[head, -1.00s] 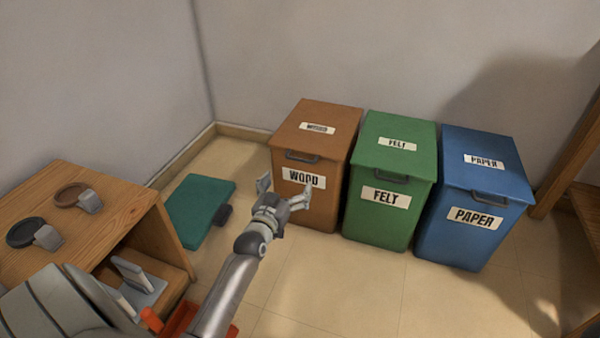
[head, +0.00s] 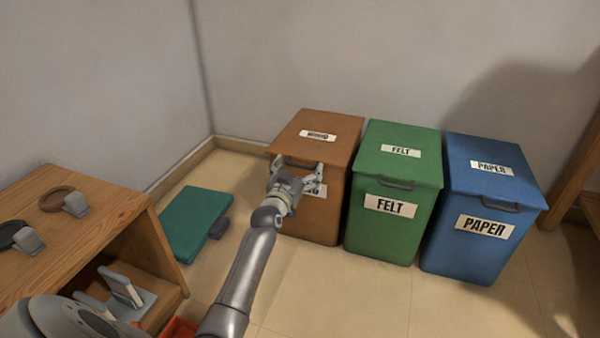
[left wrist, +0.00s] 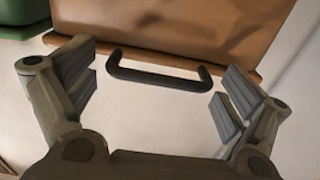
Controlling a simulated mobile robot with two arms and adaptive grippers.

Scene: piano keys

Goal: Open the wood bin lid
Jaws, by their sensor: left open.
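The brown wood bin (head: 310,222) stands at the left of a row of three bins. Its lid (head: 318,135) is closed and has a dark handle on its front edge. My left gripper (head: 297,170) is in front of the bin, at the handle's height, and partly covers the handle and the front label. In the left wrist view the dark bar handle (left wrist: 158,76) lies between the two open fingers, touching neither. The lid (left wrist: 190,28) shows above it. My right gripper is not in view.
The green felt bin (head: 385,228) stands close on the right, then the blue paper bin (head: 465,248). A teal flat object (head: 192,222) lies on the floor left of the wood bin. A wooden table (head: 95,235) stands at the left.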

